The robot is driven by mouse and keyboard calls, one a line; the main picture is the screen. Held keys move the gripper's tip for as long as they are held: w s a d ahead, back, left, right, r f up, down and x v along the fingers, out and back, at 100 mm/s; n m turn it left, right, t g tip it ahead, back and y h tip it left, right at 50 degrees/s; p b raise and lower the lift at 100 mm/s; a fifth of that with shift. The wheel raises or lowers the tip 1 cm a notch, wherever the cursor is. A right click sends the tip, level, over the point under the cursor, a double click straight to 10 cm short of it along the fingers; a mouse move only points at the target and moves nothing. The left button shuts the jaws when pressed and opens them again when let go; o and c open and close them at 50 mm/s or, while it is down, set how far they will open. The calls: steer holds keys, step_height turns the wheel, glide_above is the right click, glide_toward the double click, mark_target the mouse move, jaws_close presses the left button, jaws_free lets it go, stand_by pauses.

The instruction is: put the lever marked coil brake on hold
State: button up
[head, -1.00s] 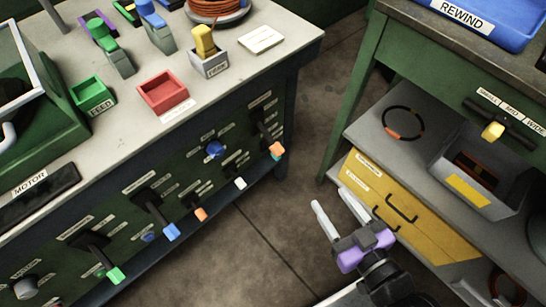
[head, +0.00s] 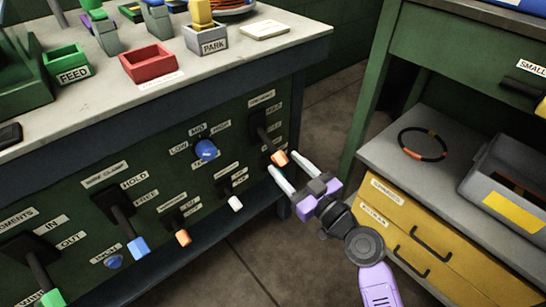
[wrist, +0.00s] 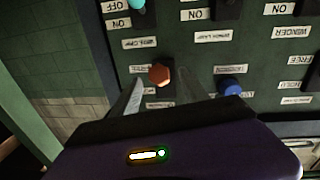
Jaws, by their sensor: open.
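An orange-tipped black lever (head: 279,157) slopes down and outward from the right end of the green panel (head: 235,110). Its labels, one above and others beside it, are too small for me to read surely. My gripper (head: 287,166) is open and empty in front of this lever, with its fingertips close around the orange tip. In the wrist view an orange knob (wrist: 160,74) shows between the two fingers, with no clear contact. Another lever, blue-tipped (head: 138,246), stands further left beside a label that seems to read HOLD.
A blue knob (head: 206,150), a white-tipped lever (head: 235,203) and a lower orange-tipped lever (head: 183,238) are left of my gripper. The bench top (head: 110,110) overhangs the panel. A shelf with yellow drawers (head: 405,225) stands to the right.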

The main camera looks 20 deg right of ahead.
mark_target(272, 151)
steer(key=x, duration=0.7)
jaws_close()
stand_by(1.4)
